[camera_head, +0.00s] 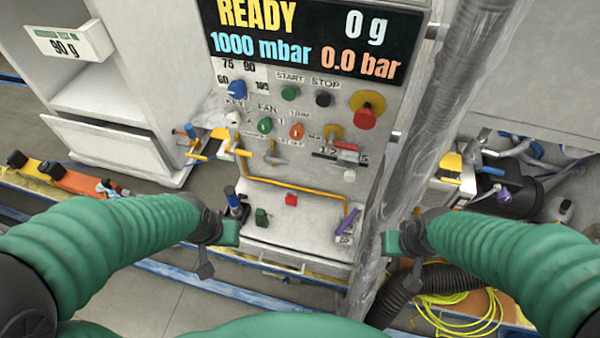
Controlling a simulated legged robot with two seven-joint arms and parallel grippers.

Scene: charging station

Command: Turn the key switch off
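The key switch (233,118) is a small pale knob under a KEY label on the left of the control panel (225,75). It is small in the picture, and I cannot read its setting. My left gripper (215,250) is below the panel's lower left, well short of the key switch and apart from it. My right gripper (402,262) is to the right of the panel's lower part, far from the switch. Neither gripper visibly holds anything, and I cannot make out the gap between the fingers of either.
A blue knob (236,89), green knob (265,126) and orange knob (296,131) surround the switch. A red emergency button (366,117) is at right. A yellow rail (290,186) borders the lower ledge. A clear plastic-like column (425,150) stands right of the panel.

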